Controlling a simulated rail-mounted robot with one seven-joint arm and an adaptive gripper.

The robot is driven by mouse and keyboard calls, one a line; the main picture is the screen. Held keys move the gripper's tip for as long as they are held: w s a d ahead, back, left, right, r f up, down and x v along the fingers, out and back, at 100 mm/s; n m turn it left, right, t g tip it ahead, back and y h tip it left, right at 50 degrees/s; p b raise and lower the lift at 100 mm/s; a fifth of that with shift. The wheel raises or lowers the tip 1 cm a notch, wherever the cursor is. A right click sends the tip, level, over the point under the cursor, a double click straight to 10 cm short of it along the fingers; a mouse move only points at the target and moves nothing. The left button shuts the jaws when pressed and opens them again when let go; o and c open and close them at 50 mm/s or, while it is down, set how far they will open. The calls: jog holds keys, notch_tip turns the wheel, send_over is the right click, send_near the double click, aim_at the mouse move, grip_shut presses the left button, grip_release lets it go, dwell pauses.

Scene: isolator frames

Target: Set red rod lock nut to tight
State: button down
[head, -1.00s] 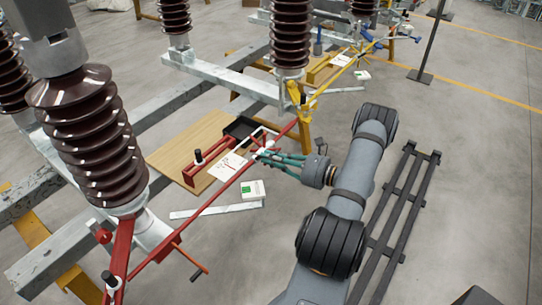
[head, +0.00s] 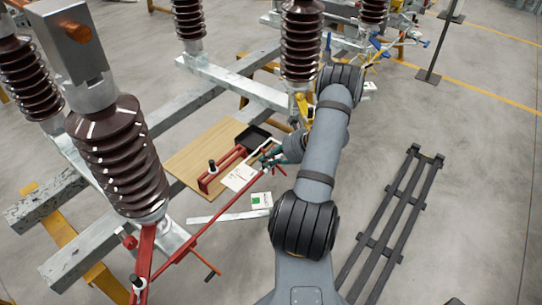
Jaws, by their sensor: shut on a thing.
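The red rod (head: 205,228) runs diagonally from the red lever at the lower left up to my gripper. My gripper (head: 267,162), with green fingers, is shut at the rod's upper part, where the lock nut sits. The nut itself is hidden between the fingers and too small to make out, so its tightness cannot be told.
A wooden board (head: 205,150) behind the rod holds a red fixture (head: 222,170), a white sheet (head: 239,178) and a black tray (head: 252,138). Brown insulators (head: 120,160) stand on a steel frame at left. A dark rack (head: 390,220) lies on the floor at right, with clear floor around it.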

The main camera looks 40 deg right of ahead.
jog(key=shift+w+r, duration=0.15)
jog(key=shift+w, duration=0.1)
dwell(0.3)
jog(key=c, duration=1.8)
grip_release()
jog(key=shift+g, duration=0.3)
jog(key=v, duration=1.2)
jog(key=shift+a, duration=0.1)
